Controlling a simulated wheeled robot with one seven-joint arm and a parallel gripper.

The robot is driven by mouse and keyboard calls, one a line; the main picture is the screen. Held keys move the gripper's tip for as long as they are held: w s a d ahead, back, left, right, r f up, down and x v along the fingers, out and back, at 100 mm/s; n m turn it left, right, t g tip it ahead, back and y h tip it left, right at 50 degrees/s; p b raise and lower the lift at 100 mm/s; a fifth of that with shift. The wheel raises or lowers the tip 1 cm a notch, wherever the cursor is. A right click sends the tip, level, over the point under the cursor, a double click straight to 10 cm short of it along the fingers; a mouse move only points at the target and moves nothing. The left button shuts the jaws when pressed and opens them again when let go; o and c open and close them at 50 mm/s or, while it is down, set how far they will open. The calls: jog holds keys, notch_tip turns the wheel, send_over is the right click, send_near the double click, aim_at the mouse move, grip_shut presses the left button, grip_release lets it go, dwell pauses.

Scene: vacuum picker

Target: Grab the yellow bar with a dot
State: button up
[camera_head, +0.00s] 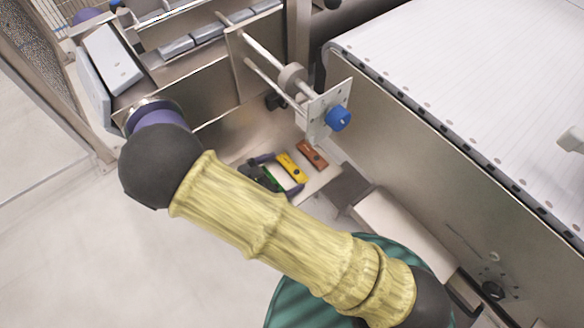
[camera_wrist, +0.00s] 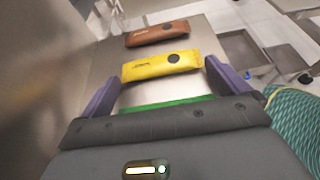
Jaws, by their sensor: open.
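The yellow bar with a dark dot (camera_wrist: 160,66) lies flat on a light metal surface, just beyond my gripper's fingertips in the wrist view. In the head view the yellow bar (camera_head: 291,167) lies between a brown bar and my gripper. My gripper (camera_wrist: 158,82) has two purple fingers spread wide, one toward each end of the bar, with nothing held between them. In the head view my gripper (camera_head: 281,171) is low over the surface, partly hidden by my arm. I cannot tell whether the fingers touch the bar.
A brown bar with a dot (camera_wrist: 158,33) lies beyond the yellow one. A green item (camera_wrist: 165,103) shows nearer my palm, mostly hidden. A metal plate with a blue knob (camera_head: 338,118) overhangs the surface. A white conveyor (camera_head: 470,90) stands at the right.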

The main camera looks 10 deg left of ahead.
dwell(0.4)
jog(key=c, duration=0.8)
jog(key=shift+r, duration=0.1)
